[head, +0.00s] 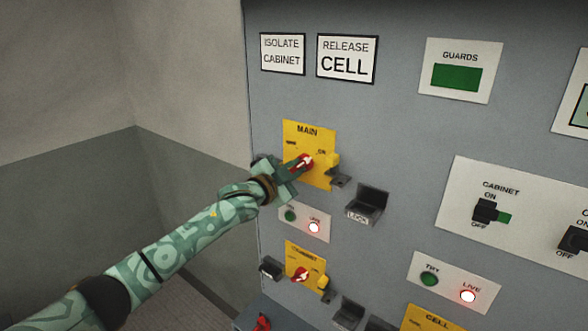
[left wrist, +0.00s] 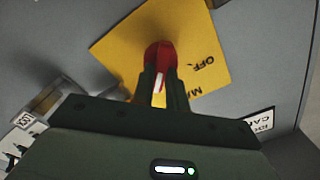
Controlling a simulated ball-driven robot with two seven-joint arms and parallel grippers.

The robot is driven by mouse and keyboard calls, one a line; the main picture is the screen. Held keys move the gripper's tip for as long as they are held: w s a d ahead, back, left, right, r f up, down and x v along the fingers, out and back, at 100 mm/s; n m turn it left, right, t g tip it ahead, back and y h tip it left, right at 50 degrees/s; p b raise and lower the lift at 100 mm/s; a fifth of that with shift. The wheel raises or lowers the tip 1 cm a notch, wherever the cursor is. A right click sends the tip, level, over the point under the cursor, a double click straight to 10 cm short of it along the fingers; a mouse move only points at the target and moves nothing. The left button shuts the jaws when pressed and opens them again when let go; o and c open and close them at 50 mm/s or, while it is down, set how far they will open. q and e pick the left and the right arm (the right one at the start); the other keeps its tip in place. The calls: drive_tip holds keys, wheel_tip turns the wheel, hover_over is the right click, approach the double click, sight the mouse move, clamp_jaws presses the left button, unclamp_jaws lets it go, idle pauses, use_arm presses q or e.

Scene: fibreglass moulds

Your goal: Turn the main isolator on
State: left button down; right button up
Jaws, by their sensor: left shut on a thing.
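The main isolator has a yellow plate (head: 318,137) marked MAIN, high on the left of the grey panel. Its red handle (head: 307,158) has a white mark that slants to the upper right, roughly toward the ON label; the exact setting is hard to read. My left gripper (head: 299,165) reaches it from the lower left and is shut on the handle. In the left wrist view the two dark fingers (left wrist: 161,85) close around the red handle (left wrist: 158,53), in front of the yellow plate (left wrist: 200,50) with OFF showing. My right gripper is not in view.
A yellow tab and metal bracket (head: 340,180) stick out right of the handle, and a dark LOCK holder (head: 367,204) beyond. Below are a lamp plate (head: 303,222) with its right lamp lit and a second yellow isolator (head: 305,268). Free room lies left of the panel.

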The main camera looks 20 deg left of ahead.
use_arm(q)
drive_tip(key=c, duration=1.4)
unclamp_jaws()
drive_tip(key=b+v, duration=0.2)
drive_tip(key=v, duration=1.4)
drive_tip(key=shift+s, duration=0.2)
drive_tip(key=shift+r, duration=0.1)
